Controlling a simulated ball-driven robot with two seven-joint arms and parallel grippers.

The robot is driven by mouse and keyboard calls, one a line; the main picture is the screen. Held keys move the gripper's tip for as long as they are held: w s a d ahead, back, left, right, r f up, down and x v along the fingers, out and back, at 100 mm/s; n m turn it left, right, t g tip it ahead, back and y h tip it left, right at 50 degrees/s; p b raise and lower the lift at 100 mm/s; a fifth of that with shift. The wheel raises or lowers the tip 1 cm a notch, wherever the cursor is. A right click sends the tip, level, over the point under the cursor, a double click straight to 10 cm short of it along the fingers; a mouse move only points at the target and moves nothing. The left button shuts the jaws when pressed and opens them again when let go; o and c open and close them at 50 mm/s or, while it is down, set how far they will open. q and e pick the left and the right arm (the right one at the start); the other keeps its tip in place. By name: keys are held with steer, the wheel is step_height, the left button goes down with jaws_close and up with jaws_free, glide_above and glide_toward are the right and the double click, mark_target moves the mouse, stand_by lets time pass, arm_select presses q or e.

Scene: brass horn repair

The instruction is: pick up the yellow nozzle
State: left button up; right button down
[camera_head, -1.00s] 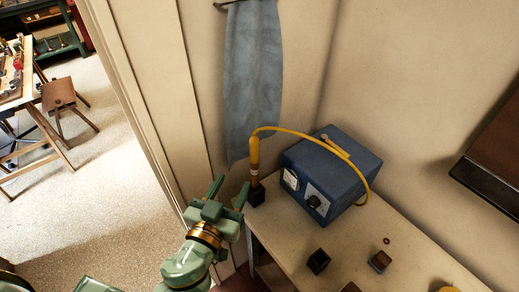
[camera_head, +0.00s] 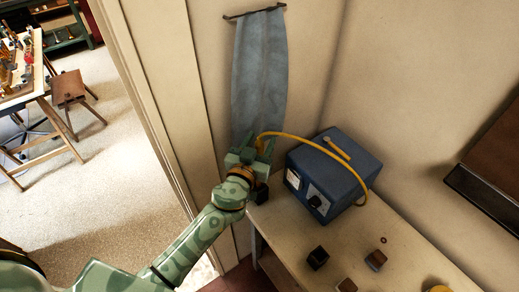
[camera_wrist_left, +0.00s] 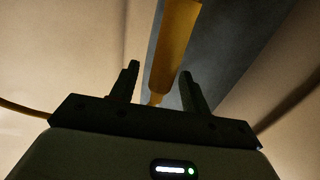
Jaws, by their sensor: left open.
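The yellow nozzle (camera_wrist_left: 175,45) shows in the left wrist view, running from the top edge down to the gap between my left gripper's fingers. My left gripper (camera_head: 261,146) is open at the near left corner of the bench, and its fingers (camera_wrist_left: 160,74) stand either side of the nozzle's narrow lower end. I cannot tell whether they touch it. In the head view the gripper hides most of the nozzle. The yellow hose (camera_head: 318,144) arches from there over the blue box (camera_head: 332,177). A dark holder block (camera_head: 260,193) shows beside the gripper.
The bench (camera_head: 345,235) carries small dark blocks (camera_head: 318,258) and (camera_head: 376,260) at the front. A blue-grey cloth (camera_head: 260,75) hangs on the wall behind the gripper. A dark wall-mounted case (camera_head: 495,180) is at the right. Bare floor (camera_head: 110,190) lies to the left.

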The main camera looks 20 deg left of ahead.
arm_select(q)
steer(key=shift+s, duration=0.1)
steer(key=shift+c, duration=1)
jaws_close()
